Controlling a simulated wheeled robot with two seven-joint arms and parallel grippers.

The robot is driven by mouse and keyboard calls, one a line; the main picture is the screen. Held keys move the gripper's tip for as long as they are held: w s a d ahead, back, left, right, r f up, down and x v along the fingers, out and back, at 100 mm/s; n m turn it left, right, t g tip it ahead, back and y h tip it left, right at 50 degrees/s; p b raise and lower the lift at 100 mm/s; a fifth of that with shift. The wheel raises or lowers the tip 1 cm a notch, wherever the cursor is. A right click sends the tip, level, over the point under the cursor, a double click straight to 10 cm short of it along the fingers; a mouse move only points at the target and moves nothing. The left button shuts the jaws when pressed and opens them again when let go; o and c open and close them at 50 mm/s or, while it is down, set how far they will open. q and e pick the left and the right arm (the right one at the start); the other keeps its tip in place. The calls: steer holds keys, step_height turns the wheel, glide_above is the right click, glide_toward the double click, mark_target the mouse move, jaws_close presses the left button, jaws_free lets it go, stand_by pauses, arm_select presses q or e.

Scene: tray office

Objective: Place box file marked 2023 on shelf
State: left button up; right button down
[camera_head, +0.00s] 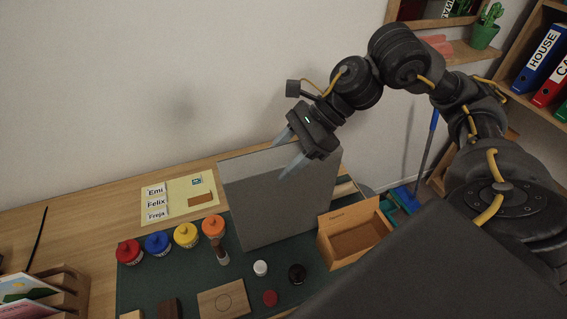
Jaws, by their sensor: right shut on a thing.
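A large flat grey box file (250,205) stands upright over the green mat, tilted slightly in the picture. No 2023 marking shows on the face I see. My right gripper (288,153) is at its top edge, with the fingers on either side, shut on it. Whether its bottom touches the mat is unclear. A wooden shelf (519,99) with blue and red binders is at the upper right. A smaller wall shelf (462,50) holds a potted cactus. My left gripper is not in view.
On the green mat (190,272) stand several paint jars (186,236), a brush, small discs and wooden blocks. An open wooden box (352,232) is just right of the file. A name card (178,199) lies behind the jars. A wooden rack (62,290) is at lower left.

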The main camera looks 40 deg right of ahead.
step_height(320, 180, down, 2)
steer(key=shift+f, duration=0.15)
steer(key=shift+f, duration=0.1)
steer(key=c, duration=0.5)
jaws_free()
